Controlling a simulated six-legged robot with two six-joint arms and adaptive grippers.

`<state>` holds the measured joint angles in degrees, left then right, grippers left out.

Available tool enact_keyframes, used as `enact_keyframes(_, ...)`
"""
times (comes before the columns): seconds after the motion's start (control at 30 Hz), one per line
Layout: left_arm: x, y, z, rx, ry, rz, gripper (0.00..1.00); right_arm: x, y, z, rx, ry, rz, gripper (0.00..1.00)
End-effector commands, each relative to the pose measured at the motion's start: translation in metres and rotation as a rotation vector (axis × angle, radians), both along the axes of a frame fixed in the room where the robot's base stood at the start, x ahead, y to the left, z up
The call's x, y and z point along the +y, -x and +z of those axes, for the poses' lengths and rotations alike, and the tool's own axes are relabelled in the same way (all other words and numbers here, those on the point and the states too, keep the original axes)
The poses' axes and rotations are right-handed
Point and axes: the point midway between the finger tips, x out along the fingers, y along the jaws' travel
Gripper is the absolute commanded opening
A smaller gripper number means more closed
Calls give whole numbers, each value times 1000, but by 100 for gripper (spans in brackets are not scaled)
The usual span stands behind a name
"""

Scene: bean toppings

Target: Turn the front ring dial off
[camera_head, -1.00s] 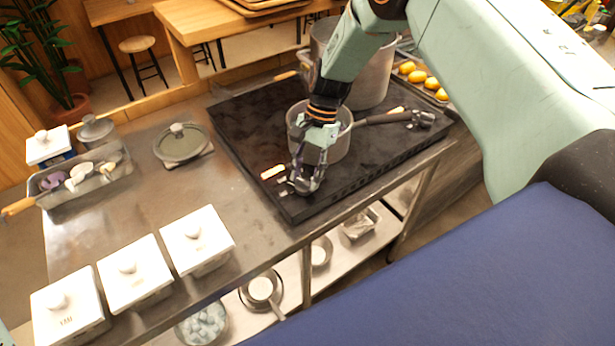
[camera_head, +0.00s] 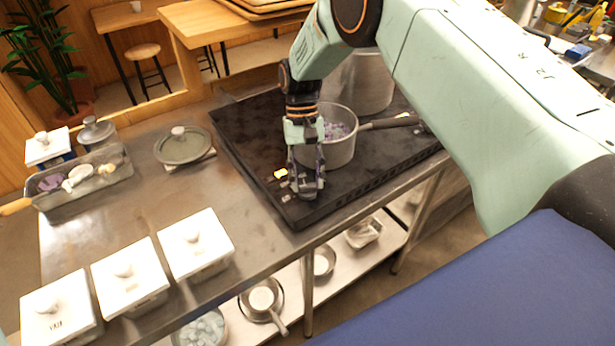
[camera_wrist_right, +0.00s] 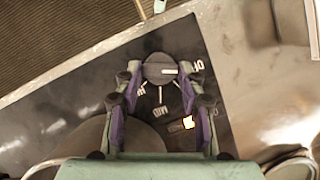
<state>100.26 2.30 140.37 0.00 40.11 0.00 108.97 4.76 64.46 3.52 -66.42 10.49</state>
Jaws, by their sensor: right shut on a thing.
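The front ring dial (camera_wrist_right: 160,68) is a dark round knob on the black stove top (camera_head: 245,118). In the right wrist view it sits between the fingertips of my right gripper (camera_wrist_right: 162,84), which is shut on it. Its white mark points right, towards the OFF label (camera_wrist_right: 197,67); the MID label (camera_wrist_right: 161,112) is below. A lit indicator (camera_wrist_right: 188,122) glows beside the dial, and it also shows in the head view (camera_head: 281,174). In the head view my right gripper (camera_head: 308,188) reaches down at the stove's front corner and largely hides the dial. My left gripper is out of view.
A saucepan (camera_head: 341,152) with purple contents stands just behind the gripper, its handle pointing right. A large pot (camera_head: 368,85) is behind it. A lidded pan (camera_head: 183,150) and white lidded boxes (camera_head: 195,243) stand on the counter to the left.

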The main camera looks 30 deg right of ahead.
Motion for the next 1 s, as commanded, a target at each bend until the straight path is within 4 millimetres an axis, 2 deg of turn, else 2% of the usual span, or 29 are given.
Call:
enact_keyframes(0.67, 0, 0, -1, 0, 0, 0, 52, 1, 2, -1, 6, -1, 56, 8)
enact_keyframes(0.7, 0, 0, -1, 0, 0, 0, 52, 1, 2, -1, 6, -1, 56, 43)
enact_keyframes(0.93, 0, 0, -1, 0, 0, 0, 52, 1, 1, 0, 3, -1, 54, 62)
enact_keyframes(1.0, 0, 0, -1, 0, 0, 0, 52, 1, 1, 0, 2, 0, 54, 62)
